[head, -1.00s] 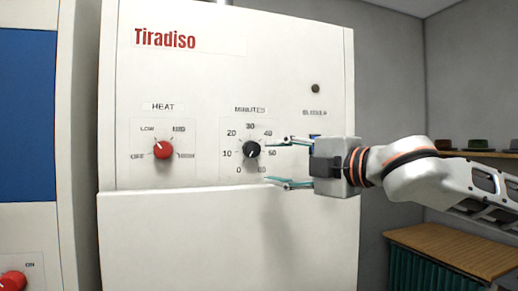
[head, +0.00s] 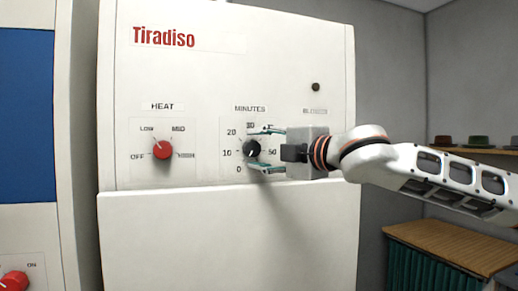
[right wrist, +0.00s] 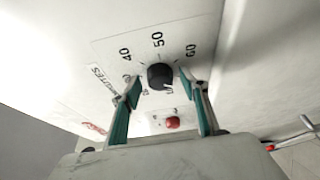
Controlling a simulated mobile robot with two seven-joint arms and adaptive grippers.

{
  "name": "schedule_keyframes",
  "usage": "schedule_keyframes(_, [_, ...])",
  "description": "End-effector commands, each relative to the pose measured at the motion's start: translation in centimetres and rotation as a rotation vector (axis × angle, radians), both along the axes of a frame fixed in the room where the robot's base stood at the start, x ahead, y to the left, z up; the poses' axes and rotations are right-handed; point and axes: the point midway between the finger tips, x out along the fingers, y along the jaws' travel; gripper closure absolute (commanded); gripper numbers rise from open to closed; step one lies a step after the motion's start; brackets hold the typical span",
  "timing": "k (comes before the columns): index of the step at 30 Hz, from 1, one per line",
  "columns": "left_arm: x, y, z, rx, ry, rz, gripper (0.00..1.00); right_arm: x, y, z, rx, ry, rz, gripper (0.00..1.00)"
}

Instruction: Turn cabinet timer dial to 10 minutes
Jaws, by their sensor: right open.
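The black timer dial (head: 251,148) sits on the white MINUTES plate of the cabinet, with numbers around it. It also shows in the right wrist view (right wrist: 160,76), with a small pale mark on its edge; I cannot read its exact setting. My right gripper (head: 256,150) is open, one teal finger above the dial and the other below it. In the right wrist view its fingertips (right wrist: 160,83) stand on either side of the dial with gaps, not closed on it. The fingers hide some numbers in the head view. My left gripper is not in view.
A red HEAT knob (head: 162,149) sits left of the dial on the same white cabinet front (head: 230,240). A small dark knob (head: 315,87) is at upper right. Another red knob (head: 13,282) is at lower left. A wooden-topped counter (head: 455,247) stands at right.

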Motion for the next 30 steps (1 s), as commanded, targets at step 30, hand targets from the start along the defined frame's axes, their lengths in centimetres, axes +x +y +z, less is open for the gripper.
schedule_keyframes(30, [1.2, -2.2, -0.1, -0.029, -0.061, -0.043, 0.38, 0.0, 0.1, -0.8, 0.241, 0.068, 0.002, 0.94])
